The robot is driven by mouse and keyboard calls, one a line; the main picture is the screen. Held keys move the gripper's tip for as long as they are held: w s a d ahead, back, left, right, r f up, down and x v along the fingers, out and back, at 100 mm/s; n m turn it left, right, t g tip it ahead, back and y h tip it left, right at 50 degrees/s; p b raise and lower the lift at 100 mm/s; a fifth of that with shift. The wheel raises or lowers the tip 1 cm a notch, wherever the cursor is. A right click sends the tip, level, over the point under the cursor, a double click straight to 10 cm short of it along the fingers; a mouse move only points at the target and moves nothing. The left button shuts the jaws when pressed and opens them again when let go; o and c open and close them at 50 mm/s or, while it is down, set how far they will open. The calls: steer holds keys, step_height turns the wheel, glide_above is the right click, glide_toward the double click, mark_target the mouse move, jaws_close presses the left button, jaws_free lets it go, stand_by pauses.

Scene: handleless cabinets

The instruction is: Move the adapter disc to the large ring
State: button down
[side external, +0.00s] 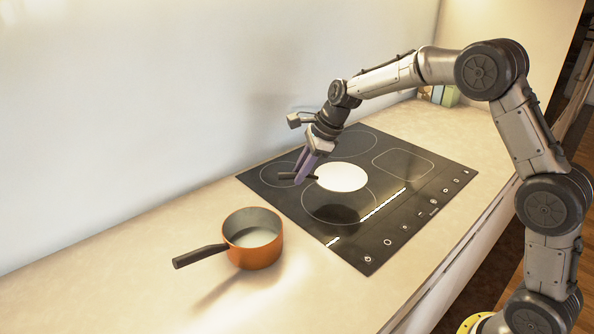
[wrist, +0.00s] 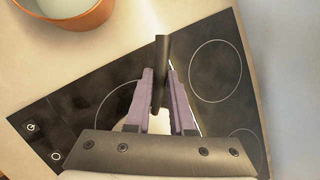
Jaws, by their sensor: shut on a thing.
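The adapter disc (side external: 342,177) is a flat white round plate with a dark handle (side external: 290,176). My gripper (side external: 301,179) is shut on the handle, which stands out between the purple fingers in the wrist view (wrist: 161,60). The disc appears held above the dark hob (side external: 273,188), with a dark shadow below it. The front ring (side external: 306,205) looks largest; in the side view the disc overlaps its far edge. In the wrist view my fingers and gripper body hide most of the disc.
An orange saucepan (side external: 262,254) with a dark handle (side external: 200,256) stands on the counter left of the hob. Other outlined zones and touch controls (side external: 388,242) mark the hob. A pale wall (side external: 150,100) rises behind. Bare counter (side external: 120,285) lies around the pan.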

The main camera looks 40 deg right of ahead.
mark_target(295, 205)
steer(key=shift+f, duration=3.1)
steer(key=shift+f, duration=0.35)
steer(key=c, duration=0.7)
jaws_free()
steer(key=shift+s+f, duration=0.1)
